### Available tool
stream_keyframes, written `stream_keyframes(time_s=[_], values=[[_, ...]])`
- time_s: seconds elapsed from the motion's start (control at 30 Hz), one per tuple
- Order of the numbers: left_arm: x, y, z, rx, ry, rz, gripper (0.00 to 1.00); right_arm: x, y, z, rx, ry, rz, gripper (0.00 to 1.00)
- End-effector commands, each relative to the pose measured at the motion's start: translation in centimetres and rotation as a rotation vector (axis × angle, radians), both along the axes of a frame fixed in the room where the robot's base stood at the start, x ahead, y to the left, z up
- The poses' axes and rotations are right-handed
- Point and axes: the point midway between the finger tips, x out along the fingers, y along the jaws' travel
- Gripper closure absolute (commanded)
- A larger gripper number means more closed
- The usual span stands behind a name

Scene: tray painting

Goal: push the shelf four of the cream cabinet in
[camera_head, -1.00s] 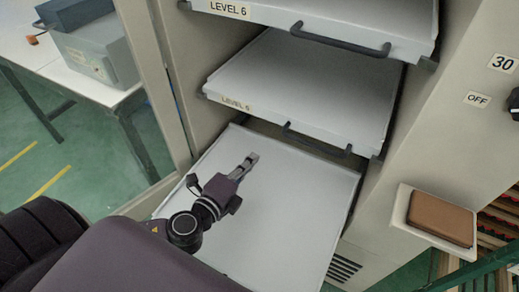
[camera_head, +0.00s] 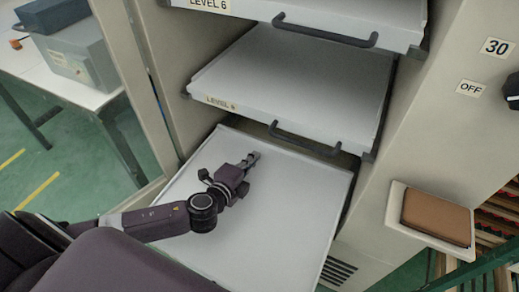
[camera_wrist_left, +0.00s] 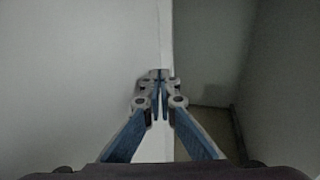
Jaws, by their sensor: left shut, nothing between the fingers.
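The cream cabinet (camera_head: 418,135) stands with several white shelves pulled out. The lowest shelf in view (camera_head: 285,200) sticks out furthest; its number is not visible. My left gripper (camera_head: 254,157) is above this shelf, near its back part and below the middle shelf. It is shut and empty. In the left wrist view the closed fingers (camera_wrist_left: 159,75) point at a pale shelf edge (camera_wrist_left: 166,40), with a darker gap on the right. I cannot tell whether they touch it. My right gripper is not in view.
Above are a middle shelf (camera_head: 290,80) with a dark handle (camera_head: 305,139) and a top shelf (camera_head: 390,28), both partly out. A small holder (camera_head: 395,205) with a brown block (camera_head: 437,216) juts from the cabinet. A table (camera_head: 75,90) with a grey box stands at left.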

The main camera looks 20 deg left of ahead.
Motion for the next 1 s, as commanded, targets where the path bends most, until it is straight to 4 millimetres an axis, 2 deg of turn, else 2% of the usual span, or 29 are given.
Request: stream_keyframes(time_s=[0.1,0.3,0.87,1.0], values=[[1.9,-0.1,0.0,0.0,-0.004,0.0,1.0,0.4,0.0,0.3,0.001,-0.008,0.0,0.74],[3.7,-0.1,-0.1,0.0,-0.001,0.0,1.0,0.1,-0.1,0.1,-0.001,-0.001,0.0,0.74],[4.5,-0.2,-0.1,-0.001,0.0,0.0,1.0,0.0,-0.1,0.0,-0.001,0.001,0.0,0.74],[5.6,-0.2,0.0,-0.002,-0.002,0.002,1.0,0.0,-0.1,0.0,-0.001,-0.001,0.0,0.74]])
